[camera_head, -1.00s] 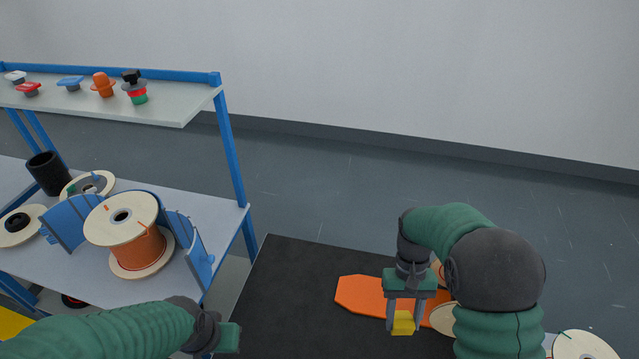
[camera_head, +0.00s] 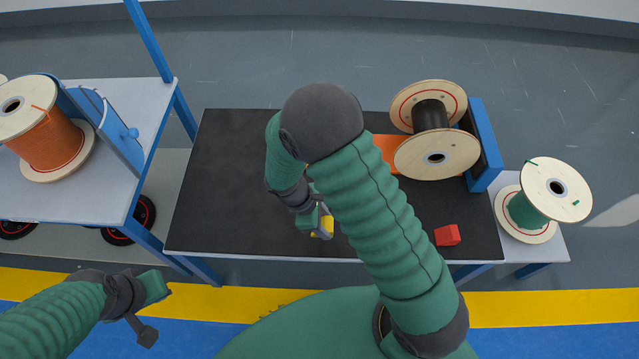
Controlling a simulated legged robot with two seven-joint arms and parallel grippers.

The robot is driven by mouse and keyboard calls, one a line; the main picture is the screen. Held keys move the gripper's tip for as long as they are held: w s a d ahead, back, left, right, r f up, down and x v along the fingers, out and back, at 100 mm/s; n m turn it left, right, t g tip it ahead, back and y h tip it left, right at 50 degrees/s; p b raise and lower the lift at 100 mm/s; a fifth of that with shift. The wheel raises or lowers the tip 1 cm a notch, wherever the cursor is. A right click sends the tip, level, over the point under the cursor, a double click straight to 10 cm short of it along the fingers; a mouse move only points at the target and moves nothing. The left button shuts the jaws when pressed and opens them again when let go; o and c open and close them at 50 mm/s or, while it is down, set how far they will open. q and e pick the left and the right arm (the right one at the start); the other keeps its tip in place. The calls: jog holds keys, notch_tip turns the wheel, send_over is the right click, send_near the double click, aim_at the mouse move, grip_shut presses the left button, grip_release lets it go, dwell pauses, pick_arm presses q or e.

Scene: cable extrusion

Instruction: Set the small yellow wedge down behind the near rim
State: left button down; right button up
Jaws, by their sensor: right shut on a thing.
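The small yellow wedge (camera_head: 324,226) is held in my right gripper (camera_head: 318,231), above or on the black table top near its front edge; I cannot tell whether it touches the surface. My right gripper is shut on it, and my arm hides part of the table.
A red block (camera_head: 447,235) lies at the table's right front. A black-wound spool (camera_head: 437,155) stands on an orange plate (camera_head: 386,146) beside a blue bracket (camera_head: 484,140). A green-wound spool (camera_head: 555,190) is on the right side table. An orange spool (camera_head: 45,140) stands left. The table's left part is clear.

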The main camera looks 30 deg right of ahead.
jog(key=w+d+b, duration=0.1)
jog(key=w+d, duration=0.2)
jog(key=w, duration=0.1)
jog(key=w+d+f+b, duration=0.1)
jog(key=w+d, duration=0.2)
jog(key=w, duration=0.1)
jog(key=w+d+b, duration=0.1)
jog(key=w+d, duration=0.1)
jog(key=w, duration=0.2)
jog(key=shift+w+d+f, duration=0.35)
jog(key=shift+w+d, duration=0.05)
jog(key=shift+w+f+b, duration=0.15)
jog(key=shift+f+b, duration=0.15)
jog(key=shift+b, duration=0.05)
notch_tip(320, 180, down, 3)
jog(key=shift+r+b, duration=0.15)
jog(key=shift+b, duration=0.55)
jog(key=o, duration=1.4)
